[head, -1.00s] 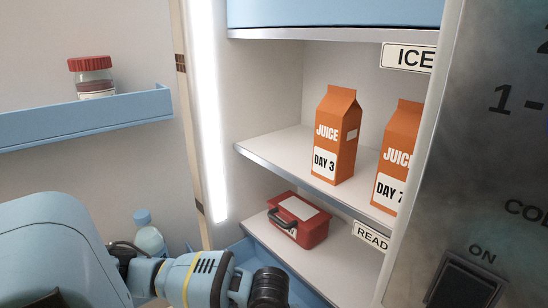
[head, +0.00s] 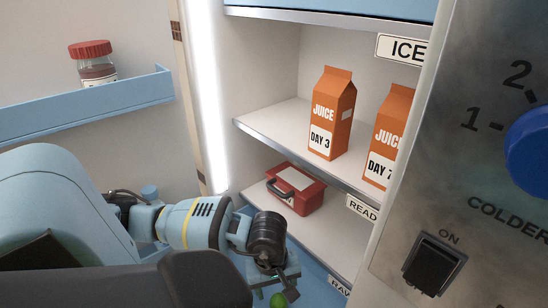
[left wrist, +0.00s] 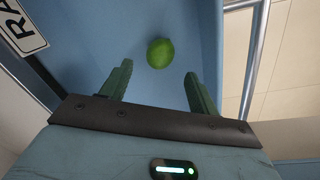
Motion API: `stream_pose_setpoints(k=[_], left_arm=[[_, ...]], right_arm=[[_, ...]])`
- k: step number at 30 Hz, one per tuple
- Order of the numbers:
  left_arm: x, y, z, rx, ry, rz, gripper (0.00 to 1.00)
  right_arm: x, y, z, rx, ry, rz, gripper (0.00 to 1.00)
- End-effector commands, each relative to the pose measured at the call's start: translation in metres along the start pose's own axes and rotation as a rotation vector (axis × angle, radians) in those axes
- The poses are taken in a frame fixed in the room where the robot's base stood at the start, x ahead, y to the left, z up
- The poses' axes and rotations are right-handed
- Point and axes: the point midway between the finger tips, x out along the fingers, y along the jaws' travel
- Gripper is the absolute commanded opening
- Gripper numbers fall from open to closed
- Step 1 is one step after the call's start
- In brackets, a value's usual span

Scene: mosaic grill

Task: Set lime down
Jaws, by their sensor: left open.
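A green lime (left wrist: 160,53) shows in the left wrist view against a blue surface, just beyond and between the two green fingertips. My left gripper (left wrist: 158,72) is open, with a visible gap between the lime and each finger. In the head view the lime (head: 278,299) is partly visible at the bottom edge, below my left gripper (head: 275,288). Whether the lime rests fully on the blue surface is hard to tell. My right gripper is not in view.
A red case (head: 296,190) sits on the lower fridge shelf. Juice cartons, including one marked DAY 3 (head: 331,113), stand on the shelf above. A blue door rack (head: 85,112) holds a red-lidded jar (head: 94,65). A control panel (head: 475,200) stands at right.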

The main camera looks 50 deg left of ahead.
Motion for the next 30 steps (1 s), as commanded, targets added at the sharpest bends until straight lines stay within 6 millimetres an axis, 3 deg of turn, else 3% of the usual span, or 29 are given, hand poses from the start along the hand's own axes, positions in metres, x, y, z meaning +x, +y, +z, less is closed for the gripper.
stream_pose_setpoints(k=[3, 12, 25, 28, 30], left_arm=[[-0.025, 0.002, -0.001, 0.001, 0.004, 0.004, 0.61], [-0.053, 0.001, 0.0, 0.0, 0.001, 0.001, 0.61], [-0.054, 0.0, 0.001, -0.002, -0.006, 0.0, 0.61], [-0.049, -0.001, 0.016, -0.024, -0.063, 0.004, 0.61], [-0.042, -0.003, 0.037, -0.064, -0.152, 0.009, 0.61]], right_arm=[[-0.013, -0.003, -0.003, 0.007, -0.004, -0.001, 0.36], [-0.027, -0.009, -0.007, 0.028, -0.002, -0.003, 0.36], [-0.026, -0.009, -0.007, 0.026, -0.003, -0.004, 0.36], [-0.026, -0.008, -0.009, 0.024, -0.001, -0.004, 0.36], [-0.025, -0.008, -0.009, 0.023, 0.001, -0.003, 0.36]])
